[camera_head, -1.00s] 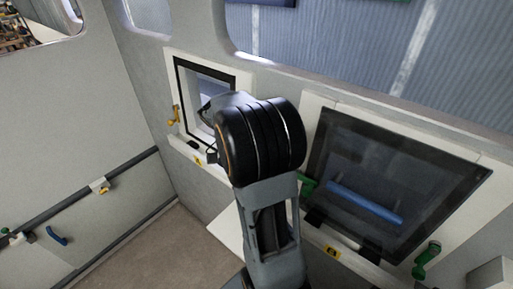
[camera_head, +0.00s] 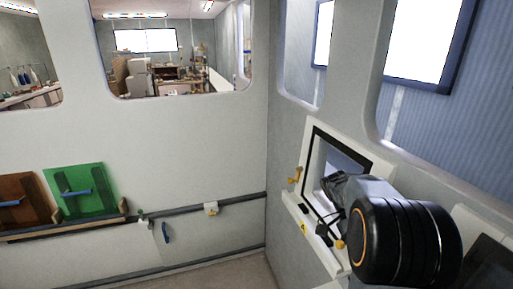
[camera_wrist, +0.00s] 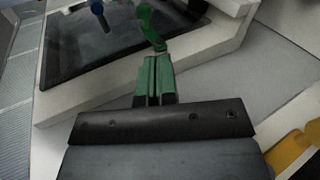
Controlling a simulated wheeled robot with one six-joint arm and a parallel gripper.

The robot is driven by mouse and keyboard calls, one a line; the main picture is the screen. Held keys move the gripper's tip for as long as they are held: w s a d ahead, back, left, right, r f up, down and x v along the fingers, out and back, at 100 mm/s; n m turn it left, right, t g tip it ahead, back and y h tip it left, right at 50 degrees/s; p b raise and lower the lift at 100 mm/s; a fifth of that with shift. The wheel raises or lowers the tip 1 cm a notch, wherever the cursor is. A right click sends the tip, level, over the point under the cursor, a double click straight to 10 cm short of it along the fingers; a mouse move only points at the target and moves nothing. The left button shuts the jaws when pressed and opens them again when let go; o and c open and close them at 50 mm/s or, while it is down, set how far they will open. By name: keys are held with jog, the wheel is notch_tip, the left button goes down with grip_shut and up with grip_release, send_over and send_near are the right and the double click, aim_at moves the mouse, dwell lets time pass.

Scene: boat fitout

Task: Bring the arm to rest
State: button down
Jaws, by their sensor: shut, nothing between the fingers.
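In the wrist view my gripper (camera_wrist: 154,78) shows as two green fingers side by side, shut with nothing between them. Beyond its tips is a green latch handle (camera_wrist: 148,25) at the edge of a dark hatch pane (camera_wrist: 95,45); I cannot tell whether they touch. In the head view my arm (camera_head: 400,238) stands at the lower right, its thick dark joint in front of the wall. The fingers cannot be made out there.
A small black-framed hatch (camera_head: 312,143) with a yellow handle (camera_head: 295,176) is close behind my arm. A rail (camera_head: 185,216) runs along the left wall. A green panel (camera_head: 88,180) and a brown panel (camera_head: 22,198) stand there. A yellow part (camera_wrist: 292,152) shows in the wrist view.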

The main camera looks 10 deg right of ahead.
jog(key=w+a+f+n+t, duration=0.2)
jog(key=a+f+n+t, duration=0.2)
jog(key=f+n+t, duration=0.35)
jog(key=s+a+r+n+t+y+b, duration=0.1)
jog(key=a+n+t+b, duration=0.3)
jog(key=a+t, duration=0.5)
jog(key=a+r+n+y, duration=0.1)
jog(key=a+n, duration=0.1)
jog(key=a, duration=0.2)
jog(key=shift+s+a+r+n+t, duration=0.15)
jog(key=shift+a+n+t, duration=0.05)
jog(key=shift+n+t, duration=0.15)
